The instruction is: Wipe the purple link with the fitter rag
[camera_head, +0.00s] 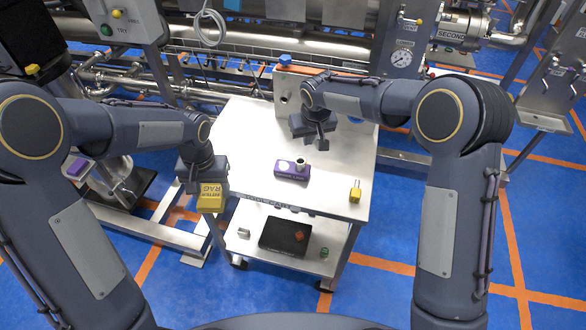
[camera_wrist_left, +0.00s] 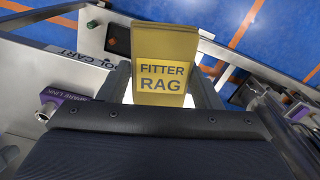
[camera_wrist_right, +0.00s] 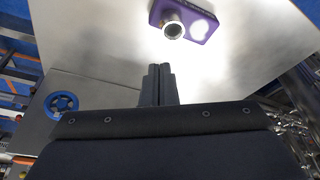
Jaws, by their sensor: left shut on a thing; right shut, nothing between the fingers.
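The purple link (camera_head: 291,170) lies on the cart's metal top, with a pale round patch on its face and a metal ring at one end. It also shows in the right wrist view (camera_wrist_right: 190,22) and at the left of the left wrist view (camera_wrist_left: 62,104). My left gripper (camera_head: 208,188) is shut on the yellow fitter rag (camera_wrist_left: 163,65), lettered FITTER RAG, off the cart's left front corner. The rag also shows in the head view (camera_head: 211,198). My right gripper (camera_head: 322,146) is shut and empty, above the cart top behind the link and apart from it.
The cart top (camera_head: 250,135) is mostly bare. A small yellow object (camera_head: 355,191) stands near its right front edge. A blue round knob (camera_wrist_right: 61,104) is at its back. The lower shelf holds a black tray (camera_head: 286,236). Pipes and machinery stand behind.

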